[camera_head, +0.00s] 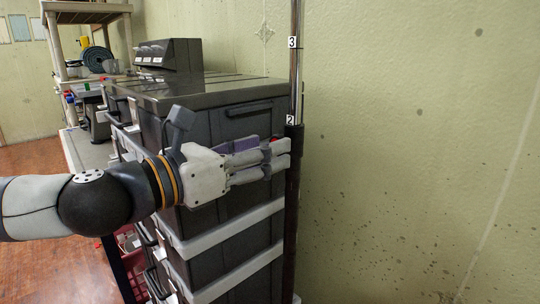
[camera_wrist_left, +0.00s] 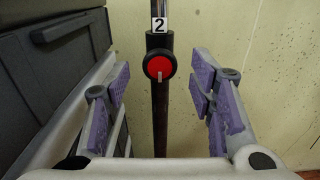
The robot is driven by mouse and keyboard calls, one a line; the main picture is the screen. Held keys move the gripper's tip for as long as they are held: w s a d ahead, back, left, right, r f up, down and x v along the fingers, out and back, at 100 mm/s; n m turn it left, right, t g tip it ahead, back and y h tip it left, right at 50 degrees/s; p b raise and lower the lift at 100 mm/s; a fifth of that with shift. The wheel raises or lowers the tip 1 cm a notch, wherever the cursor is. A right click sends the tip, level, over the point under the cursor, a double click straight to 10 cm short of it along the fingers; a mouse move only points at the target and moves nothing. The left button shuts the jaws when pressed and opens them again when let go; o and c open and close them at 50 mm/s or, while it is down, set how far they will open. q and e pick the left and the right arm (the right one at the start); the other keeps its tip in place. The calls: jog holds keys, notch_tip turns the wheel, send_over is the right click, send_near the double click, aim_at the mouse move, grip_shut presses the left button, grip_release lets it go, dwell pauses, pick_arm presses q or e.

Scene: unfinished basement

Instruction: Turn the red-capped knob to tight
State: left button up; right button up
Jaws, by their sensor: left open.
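The red-capped knob (camera_wrist_left: 159,67) is in the middle of the left wrist view, on a dark collar around a vertical pole (camera_wrist_left: 160,120). Its round red face has a short pale pointer line aimed downward. A label "2" sits just above the collar. My left gripper (camera_wrist_left: 162,93) is open, with purple-padded fingers on both sides of the knob, apart from it and holding nothing. My right gripper is not in view.
A stack of dark drawers or bins (camera_head: 225,120) with pale bands stands close to the left of the pole. A speckled wall (camera_head: 420,150) is behind and to the right. A shelf (camera_head: 90,15) with several items stands at the far left.

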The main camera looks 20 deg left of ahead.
pick_arm(q)
jog(key=shift+x, duration=0.95)
jog(key=c, duration=1.1)
